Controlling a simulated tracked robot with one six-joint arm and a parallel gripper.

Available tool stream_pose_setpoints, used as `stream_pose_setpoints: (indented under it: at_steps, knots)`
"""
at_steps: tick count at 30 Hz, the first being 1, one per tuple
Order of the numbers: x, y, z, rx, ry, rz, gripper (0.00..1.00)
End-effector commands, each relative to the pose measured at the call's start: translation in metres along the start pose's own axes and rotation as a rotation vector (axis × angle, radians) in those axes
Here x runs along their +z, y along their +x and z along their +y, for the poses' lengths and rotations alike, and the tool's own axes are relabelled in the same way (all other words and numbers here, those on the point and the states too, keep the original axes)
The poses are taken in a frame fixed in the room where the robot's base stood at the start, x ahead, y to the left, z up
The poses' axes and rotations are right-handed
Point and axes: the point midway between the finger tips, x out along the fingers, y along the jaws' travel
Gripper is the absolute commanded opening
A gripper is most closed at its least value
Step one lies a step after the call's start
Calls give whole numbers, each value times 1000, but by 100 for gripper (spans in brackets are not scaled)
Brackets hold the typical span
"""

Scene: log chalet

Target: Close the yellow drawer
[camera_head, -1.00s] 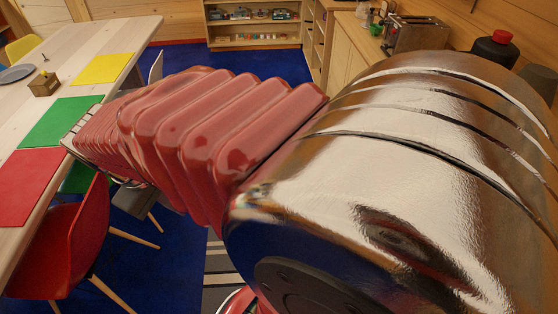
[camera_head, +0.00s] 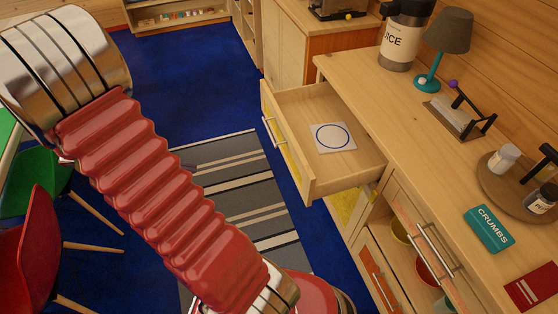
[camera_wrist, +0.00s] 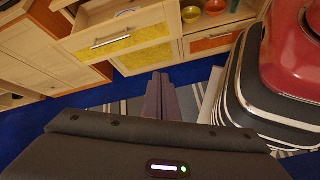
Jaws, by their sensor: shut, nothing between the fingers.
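The yellow drawer stands pulled out of the wooden counter in the head view, its wooden side rim (camera_head: 345,182) showing. Its yellow front, with a metal bar handle, shows at the upper left of the wrist view (camera_wrist: 140,33). A white square with a blue ring (camera_head: 333,137) lies inside it. My gripper (camera_wrist: 160,76) is shut and empty in the wrist view. Its fingers point towards the cabinet, below the drawer front in the picture, and look apart from it. The gripper is not visible in the head view.
A fixed-looking yellow panel (camera_wrist: 145,59) is under the drawer. An orange-fronted drawer (camera_wrist: 210,42) is beside it, with bowls above. The counter (camera_head: 365,90) holds a lamp (camera_head: 443,40) and a jug. A striped rug (camera_head: 240,190) covers floor before the drawer. Chairs stand left.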

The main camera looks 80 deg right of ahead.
Motion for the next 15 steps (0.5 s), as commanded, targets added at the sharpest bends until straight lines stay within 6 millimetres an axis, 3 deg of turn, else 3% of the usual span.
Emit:
stream_pose_setpoints:
  at_steps: [15]
  knots:
    - [-31, 107, 36, 51, -176, -343, 0]
